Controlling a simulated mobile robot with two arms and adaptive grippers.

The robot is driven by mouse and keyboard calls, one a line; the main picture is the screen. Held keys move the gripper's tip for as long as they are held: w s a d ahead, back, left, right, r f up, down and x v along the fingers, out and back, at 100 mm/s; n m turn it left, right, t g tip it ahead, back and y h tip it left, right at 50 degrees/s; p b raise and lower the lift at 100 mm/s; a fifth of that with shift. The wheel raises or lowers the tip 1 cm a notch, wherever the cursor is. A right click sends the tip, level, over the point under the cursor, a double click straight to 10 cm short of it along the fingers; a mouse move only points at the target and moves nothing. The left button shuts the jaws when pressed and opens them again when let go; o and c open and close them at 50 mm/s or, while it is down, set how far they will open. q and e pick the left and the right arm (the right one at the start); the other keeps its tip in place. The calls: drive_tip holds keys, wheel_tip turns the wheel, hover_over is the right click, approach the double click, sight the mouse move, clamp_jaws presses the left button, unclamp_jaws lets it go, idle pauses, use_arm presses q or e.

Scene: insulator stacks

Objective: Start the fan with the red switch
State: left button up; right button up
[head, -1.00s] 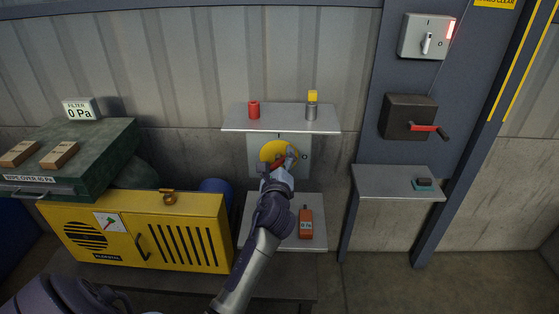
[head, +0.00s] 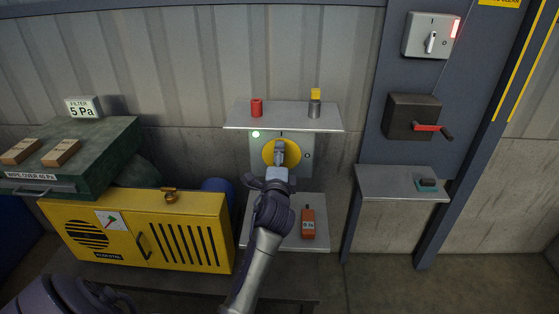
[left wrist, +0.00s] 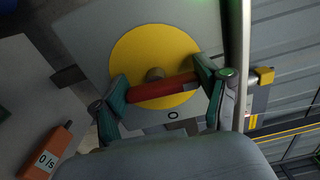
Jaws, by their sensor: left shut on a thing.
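The red switch handle (left wrist: 165,88) sits on a round yellow disc (head: 268,152) on a grey panel (head: 305,150) under the shelf. The handle stands upright, towards the I mark at the panel's top; the O mark is at the right. My left gripper (head: 280,152) is shut on the handle, with its fingers (left wrist: 163,84) at both ends in the left wrist view. In the head view the gripper hides most of the handle. A green lamp (head: 256,134) glows at the panel's top left. The filter display (head: 82,107) reads 5 Pa. My right gripper is not in view.
A shelf (head: 240,117) above holds a red cylinder (head: 257,107) and a yellow-topped one (head: 315,103). An orange meter (head: 308,222) lies on the lower shelf. At left is a yellow cabinet (head: 190,205); at right, a crank box (head: 408,112) and another switch (head: 430,36).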

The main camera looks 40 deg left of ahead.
use_arm(q)
drive_tip(key=shift+n, duration=0.4)
drive_tip(key=o, duration=1.2)
drive_tip(key=shift+c, duration=0.2)
drive_tip(key=v, duration=0.7)
drive_tip(key=shift+s, duration=0.25)
drive_tip(key=shift+d, duration=0.1)
